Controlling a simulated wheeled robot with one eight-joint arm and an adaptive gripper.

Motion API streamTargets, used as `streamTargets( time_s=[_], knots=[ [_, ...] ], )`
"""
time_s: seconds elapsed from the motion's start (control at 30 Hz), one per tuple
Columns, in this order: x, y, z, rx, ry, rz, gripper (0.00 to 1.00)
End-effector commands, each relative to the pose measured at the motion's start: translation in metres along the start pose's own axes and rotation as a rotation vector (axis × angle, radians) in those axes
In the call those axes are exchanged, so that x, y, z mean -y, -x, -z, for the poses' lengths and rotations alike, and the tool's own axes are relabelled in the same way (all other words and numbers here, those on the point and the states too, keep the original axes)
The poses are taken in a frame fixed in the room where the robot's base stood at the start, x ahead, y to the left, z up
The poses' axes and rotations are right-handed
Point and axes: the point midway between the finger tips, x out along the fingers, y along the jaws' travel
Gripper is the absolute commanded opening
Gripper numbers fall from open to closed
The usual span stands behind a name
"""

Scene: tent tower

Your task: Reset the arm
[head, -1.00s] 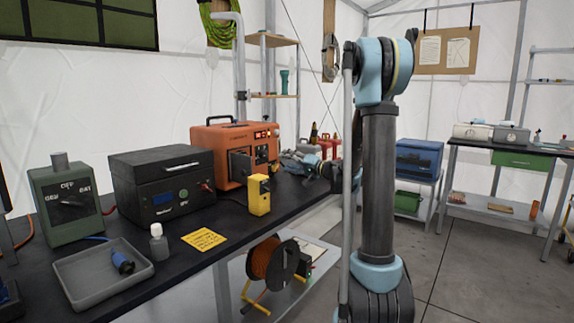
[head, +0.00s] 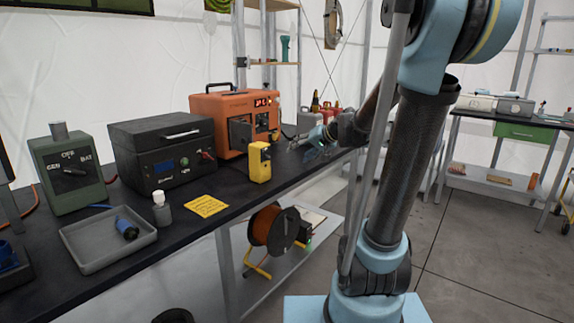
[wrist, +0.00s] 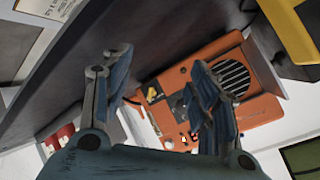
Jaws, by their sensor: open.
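My gripper (head: 318,141) is above the far part of the black bench, right of the orange unit, small and partly hard to make out in the head view. In the wrist view my gripper (wrist: 163,62) has its two blue fingers spread apart, with nothing held between them. The orange unit (wrist: 262,110) shows behind the fingers there, with its round grille and front controls. In the head view the orange unit (head: 218,103) stands on the bench with a lit red display. My arm rises at the right, leaning, with its elbow high and its forearm reaching down left.
The black bench (head: 120,258) holds a green selector box (head: 66,180), a black case (head: 165,152), a grey tray (head: 85,262), a small bottle (head: 161,213), a yellow note (head: 205,206) and a yellow device (head: 259,162). A cable reel (head: 272,228) sits below. Floor at right is clear.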

Motion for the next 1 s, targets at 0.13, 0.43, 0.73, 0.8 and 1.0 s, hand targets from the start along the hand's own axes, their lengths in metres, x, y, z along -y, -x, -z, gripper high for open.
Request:
streamTargets(
  time_s=[0.13, 0.43, 0.73, 0.8, 1.0],
  knots=[
    [-0.017, 0.026, -0.028, 0.031, 0.044, -0.121, 0.54],
    [-0.058, 0.081, -0.077, 0.074, 0.135, -0.372, 0.54],
    [-0.09, 0.124, -0.107, 0.089, 0.204, -0.554, 0.54],
    [-0.096, 0.132, -0.112, 0.09, 0.216, -0.587, 0.54],
    [-0.112, 0.147, -0.144, 0.146, 0.222, -0.648, 0.54]
  ],
)
